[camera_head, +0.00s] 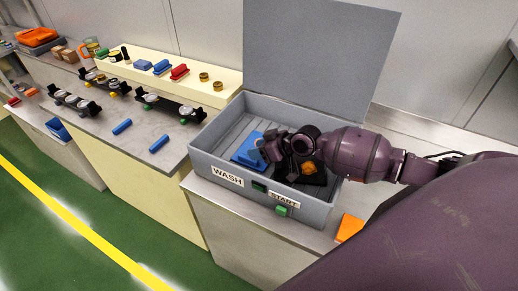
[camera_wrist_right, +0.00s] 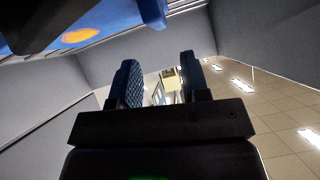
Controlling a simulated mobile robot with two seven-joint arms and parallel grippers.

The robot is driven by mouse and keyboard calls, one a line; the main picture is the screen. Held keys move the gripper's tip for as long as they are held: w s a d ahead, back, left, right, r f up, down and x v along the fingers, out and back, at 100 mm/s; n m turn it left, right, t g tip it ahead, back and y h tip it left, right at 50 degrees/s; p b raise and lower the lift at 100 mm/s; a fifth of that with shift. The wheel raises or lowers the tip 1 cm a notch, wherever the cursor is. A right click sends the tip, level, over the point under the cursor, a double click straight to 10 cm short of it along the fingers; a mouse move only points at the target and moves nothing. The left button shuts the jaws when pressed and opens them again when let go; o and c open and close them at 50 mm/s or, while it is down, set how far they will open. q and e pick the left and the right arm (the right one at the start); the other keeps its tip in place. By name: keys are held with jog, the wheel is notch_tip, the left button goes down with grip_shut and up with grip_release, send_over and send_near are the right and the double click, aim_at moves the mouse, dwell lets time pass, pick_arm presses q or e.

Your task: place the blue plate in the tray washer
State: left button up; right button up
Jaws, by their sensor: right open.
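The tray washer (camera_head: 215,165) is a grey open box with its lid (camera_head: 315,50) raised, with a WASH label on its front. The blue plate (camera_head: 246,150) lies inside on the left part of the floor, partly covered by my right gripper (camera_head: 268,148). The right gripper is inside the washer beside the plate; whether it touches the plate I cannot tell. In the right wrist view its two fingers (camera_wrist_right: 160,88) stand apart with nothing between them. A blue surface (camera_wrist_right: 25,25) with an orange disc shows there at top left. My left gripper is not in view.
A green START button (camera_head: 282,210) is on the washer's front. An orange piece (camera_head: 349,228) lies on the counter to the right. Blue bars (camera_head: 159,143) and dark racks (camera_head: 168,107) lie on the left bench. My right arm covers the right side.

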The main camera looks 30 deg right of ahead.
jog(key=shift+r, duration=0.2)
jog(key=v, duration=1.2)
jog(key=shift+f, duration=0.15)
jog(key=shift+d, duration=0.1)
